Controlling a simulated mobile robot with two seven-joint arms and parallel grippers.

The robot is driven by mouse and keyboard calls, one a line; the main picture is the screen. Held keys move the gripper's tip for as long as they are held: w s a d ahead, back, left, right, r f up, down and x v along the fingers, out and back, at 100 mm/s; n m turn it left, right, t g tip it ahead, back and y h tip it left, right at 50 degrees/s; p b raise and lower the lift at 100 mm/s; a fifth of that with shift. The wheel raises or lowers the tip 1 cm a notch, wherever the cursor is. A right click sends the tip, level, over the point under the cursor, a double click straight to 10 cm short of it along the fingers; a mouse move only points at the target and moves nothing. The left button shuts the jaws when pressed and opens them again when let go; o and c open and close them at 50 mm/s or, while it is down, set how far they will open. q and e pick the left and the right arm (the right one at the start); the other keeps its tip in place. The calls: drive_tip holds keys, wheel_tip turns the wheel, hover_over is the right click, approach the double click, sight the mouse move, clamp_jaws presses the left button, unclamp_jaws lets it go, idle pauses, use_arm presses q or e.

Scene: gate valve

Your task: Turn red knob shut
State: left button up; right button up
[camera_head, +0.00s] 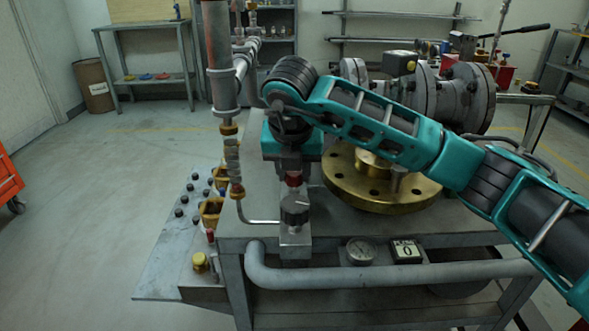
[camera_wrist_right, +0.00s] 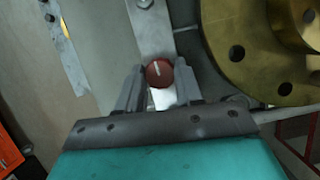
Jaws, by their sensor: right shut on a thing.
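In the head view my wrist hides part of the fingers. My left gripper is not in view.
A brass flange (camera_head: 375,199) lies on the bench right of the valve block. A vertical pipe (camera_head: 221,70) stands to the left. A dial gauge (camera_head: 361,251) and a counter (camera_head: 406,251) sit at the bench front, above a grey horizontal pipe (camera_head: 390,278).

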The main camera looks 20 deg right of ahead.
drive_tip(key=shift+m, duration=0.5)
drive_tip(key=o, duration=1)
drive_tip(key=shift+o, duration=0.2)
drive_tip(key=p+v, duration=0.2)
drive_tip(key=v, duration=1.1)
drive_tip(key=shift+a+p, duration=0.2)
drive_tip(key=shift+p, duration=0.2)
drive_tip(key=shift+w, duration=0.1)
